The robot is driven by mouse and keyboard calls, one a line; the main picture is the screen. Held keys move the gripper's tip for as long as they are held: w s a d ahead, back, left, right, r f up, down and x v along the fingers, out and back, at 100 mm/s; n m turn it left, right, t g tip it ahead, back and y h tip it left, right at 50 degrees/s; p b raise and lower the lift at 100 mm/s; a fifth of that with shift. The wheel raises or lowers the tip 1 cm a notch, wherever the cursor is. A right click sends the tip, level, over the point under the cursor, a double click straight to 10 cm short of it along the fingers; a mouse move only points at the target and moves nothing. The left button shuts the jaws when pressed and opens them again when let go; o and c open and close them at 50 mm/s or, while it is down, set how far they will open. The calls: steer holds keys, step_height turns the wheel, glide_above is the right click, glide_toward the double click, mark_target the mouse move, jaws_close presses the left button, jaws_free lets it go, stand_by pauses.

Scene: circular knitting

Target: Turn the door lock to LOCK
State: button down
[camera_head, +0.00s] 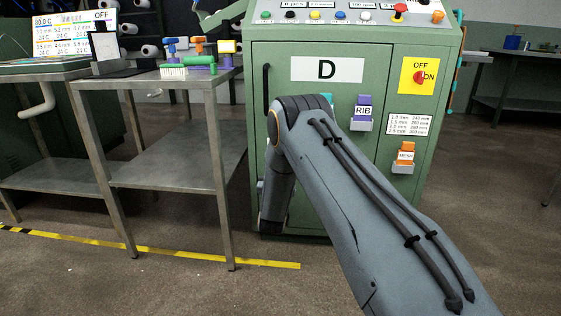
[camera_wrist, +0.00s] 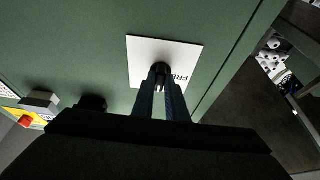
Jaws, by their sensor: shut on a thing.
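The door lock is a small black knob (camera_wrist: 159,69) on a white label plate (camera_wrist: 186,52) on the green cabinet. Part of a word starting "FR" shows on the plate; the rest of the label is hidden. My gripper (camera_wrist: 161,88) is shut on the knob, its two dark fingers on either side of it. In the head view, my arm covers the lock and gripper. The green cabinet (camera_head: 340,55) has a panel marked D and a black handle bar (camera_head: 267,90) on its left.
A metal table (camera_head: 150,90) with tools stands left of the cabinet. A red OFF/ON switch (camera_head: 419,77) is on the cabinet's right; a red button (camera_wrist: 26,121) shows at left in the wrist view. The floor in front is open.

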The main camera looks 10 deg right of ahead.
steer(key=c, duration=1.8)
jaws_free()
steer(key=shift+o, duration=0.2)
steer(key=p+v, duration=0.2)
steer(key=v, duration=0.5)
steer(key=shift+s+f+p, duration=0.2)
steer(key=shift+s+p, duration=0.1)
steer(key=shift+s, duration=0.05)
steer(key=shift+a, duration=0.15)
